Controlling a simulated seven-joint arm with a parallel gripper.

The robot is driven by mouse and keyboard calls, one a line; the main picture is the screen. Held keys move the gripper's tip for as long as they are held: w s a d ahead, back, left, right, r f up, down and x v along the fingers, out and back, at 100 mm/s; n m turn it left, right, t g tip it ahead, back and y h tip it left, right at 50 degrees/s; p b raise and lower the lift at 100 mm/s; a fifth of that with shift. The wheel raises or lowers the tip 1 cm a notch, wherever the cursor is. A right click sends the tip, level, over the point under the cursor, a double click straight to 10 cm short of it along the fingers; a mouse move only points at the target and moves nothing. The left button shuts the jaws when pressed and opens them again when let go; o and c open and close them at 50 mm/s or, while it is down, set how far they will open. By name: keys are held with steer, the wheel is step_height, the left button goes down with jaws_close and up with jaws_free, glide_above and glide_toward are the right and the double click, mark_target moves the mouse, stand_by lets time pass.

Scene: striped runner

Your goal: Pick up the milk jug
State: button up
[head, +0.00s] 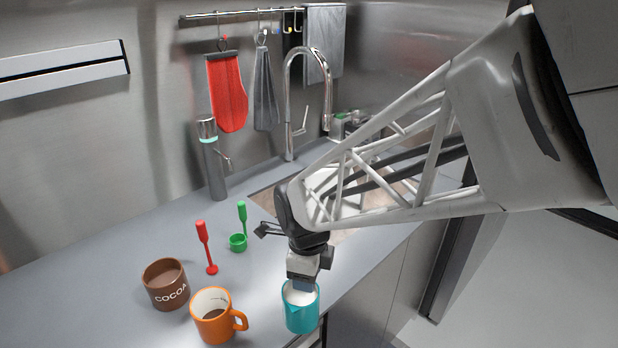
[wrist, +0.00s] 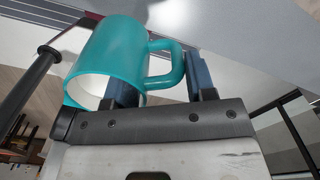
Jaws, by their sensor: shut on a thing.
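The milk jug (head: 301,312) is teal with white inside, near the counter's front edge in the head view. It also shows in the wrist view (wrist: 112,50), with its handle on its right side. My gripper (head: 303,284) is over the jug and hides part of its rim. In the wrist view, the blue fingers of my gripper (wrist: 162,82) stand on either side of the handle, shut on the jug. I cannot tell whether the jug's base touches the counter.
An orange mug (head: 206,328) and a brown cocoa cup (head: 160,292) stand left of the jug. A tap (head: 290,100) rises by the sink. The left counter (head: 80,290) is clear.

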steer(key=shift+s+d+r, duration=0.1)
steer(key=shift+s+d, duration=0.2)
steer(key=shift+s, duration=0.35)
steer(key=shift+s+d+r, duration=0.1)
steer(key=shift+s+d, duration=0.2)
steer(key=shift+s, duration=0.35)
steer(key=shift+a, duration=0.15)
steer(key=shift+w+a+r+n, duration=0.2)
steer(key=shift+a+n, duration=0.2)
steer(key=shift+a, duration=0.1)
steer(key=a+r+n, duration=0.3)
steer(key=a+n, duration=0.3)
steer(key=a, duration=0.3)
steer(key=a+r+n, duration=0.3)
steer(key=a+n, duration=0.2)
steer(key=a, duration=0.5)
steer(key=a+r+n, duration=0.3)
steer(key=a+n, duration=0.3)
steer(key=a, duration=0.3)
steer(key=shift+s+a+r+n, duration=0.2)
steer(key=shift+r+n, duration=0.1)
steer(key=shift+r, duration=0.1)
steer(key=shift+f+y, duration=0.3)
steer(key=shift+y, duration=0.1)
